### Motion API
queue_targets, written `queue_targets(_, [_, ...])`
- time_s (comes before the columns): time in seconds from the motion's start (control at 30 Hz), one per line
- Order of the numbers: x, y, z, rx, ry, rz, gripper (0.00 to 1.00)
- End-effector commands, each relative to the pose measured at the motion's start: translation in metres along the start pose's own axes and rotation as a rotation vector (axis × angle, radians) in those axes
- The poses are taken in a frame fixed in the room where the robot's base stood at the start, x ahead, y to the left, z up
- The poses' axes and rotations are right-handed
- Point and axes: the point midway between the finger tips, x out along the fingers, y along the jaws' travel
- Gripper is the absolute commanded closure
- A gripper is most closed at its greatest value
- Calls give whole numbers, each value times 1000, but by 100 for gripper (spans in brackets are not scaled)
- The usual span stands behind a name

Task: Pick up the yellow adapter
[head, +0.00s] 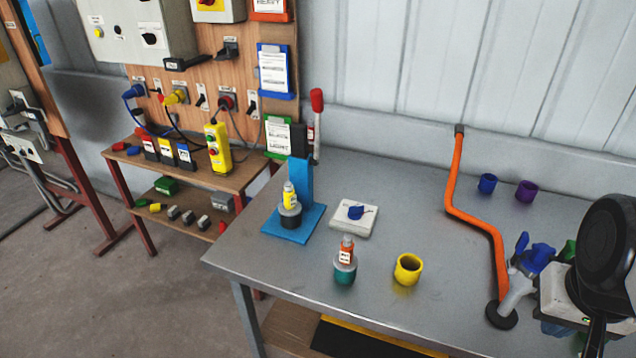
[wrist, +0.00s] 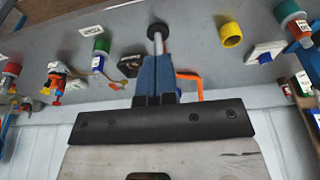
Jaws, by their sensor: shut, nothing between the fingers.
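The yellow adapter (head: 408,268) is a short, open-topped ring standing upright on the grey table, right of the teal-based piece. It also shows in the wrist view (wrist: 231,34), up and to the right of my fingers and clear of them. My gripper (wrist: 157,62) shows in the wrist view with its blue fingers together and nothing between them. Beyond the fingertips is a grey pipe piece with a black disc. In the head view, dark and pale arm parts at the right edge partly hide that area, and I cannot make out the fingertips.
An orange bent pipe (head: 480,229) runs from the back to the black disc (head: 502,315). A teal piece topped by an orange bottle (head: 345,270) stands left of the adapter. Blue (head: 487,184) and purple (head: 526,190) cups stand at the back. Table around the adapter is clear.

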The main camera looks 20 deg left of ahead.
Motion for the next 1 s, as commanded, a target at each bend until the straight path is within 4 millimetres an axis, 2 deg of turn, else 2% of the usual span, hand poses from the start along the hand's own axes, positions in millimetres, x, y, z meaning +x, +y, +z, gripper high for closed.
queue_targets(0.3, [0, 0, 0, 0, 0, 0, 100])
queue_targets(0.7, [0, 0, 0, 0, 0, 0, 40])
queue_targets(1.0, [0, 0, -1, -1, 2, 0, 40])
